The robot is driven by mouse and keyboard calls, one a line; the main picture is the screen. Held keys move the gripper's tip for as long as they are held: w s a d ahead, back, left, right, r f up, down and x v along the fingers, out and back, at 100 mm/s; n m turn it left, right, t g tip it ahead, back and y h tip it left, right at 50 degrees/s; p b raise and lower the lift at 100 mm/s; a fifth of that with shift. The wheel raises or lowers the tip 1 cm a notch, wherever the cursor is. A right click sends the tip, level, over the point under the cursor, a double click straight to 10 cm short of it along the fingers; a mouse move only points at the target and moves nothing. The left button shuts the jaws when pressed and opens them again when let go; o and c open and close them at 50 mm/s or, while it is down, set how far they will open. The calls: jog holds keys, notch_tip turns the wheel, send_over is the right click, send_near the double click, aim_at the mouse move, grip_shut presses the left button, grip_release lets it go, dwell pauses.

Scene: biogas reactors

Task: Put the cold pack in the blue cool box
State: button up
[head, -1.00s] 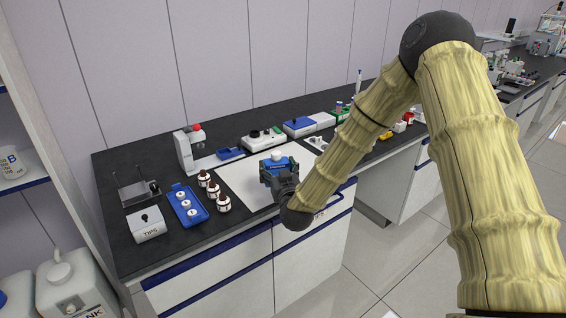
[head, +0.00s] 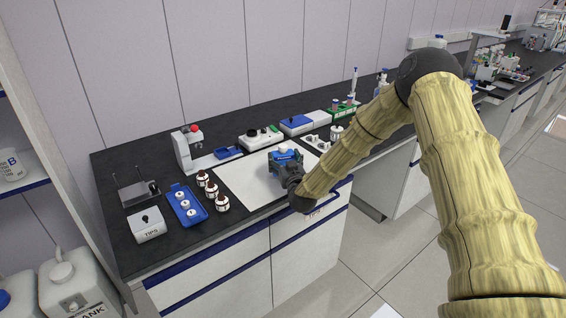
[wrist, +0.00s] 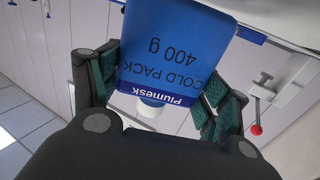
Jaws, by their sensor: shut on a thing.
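The cold pack (wrist: 175,50) is a blue pack with printed "COLD PACK 400 g" lettering and a white cap; the print is upside down in the wrist view. My gripper (wrist: 158,88) is shut on it, with a finger pad on each side. In the head view the cold pack (head: 286,154) is over the white mat (head: 245,189), and my gripper (head: 284,165) covers its lower part. I cannot tell how high it is above the mat. I cannot make out a blue cool box in these views.
Left of the mat are several brown bottles (head: 221,203), a blue rack with white-capped vials (head: 181,193) and a tips box (head: 147,226). Behind it stand a white device with a red knob (head: 190,150) and a blue-topped device (head: 298,121). The bench front edge is near.

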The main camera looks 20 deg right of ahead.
jog(key=shift+f, duration=0.75)
jog(key=shift+f, duration=0.2)
jog(key=o, duration=1.3)
jog(key=shift+r, duration=0.2)
jog(key=s, duration=0.4)
jog(key=s+b, duration=0.1)
jog(key=s, duration=0.3)
jog(key=s+b, duration=0.1)
jog(key=s, duration=0.3)
jog(key=shift+a, duration=0.25)
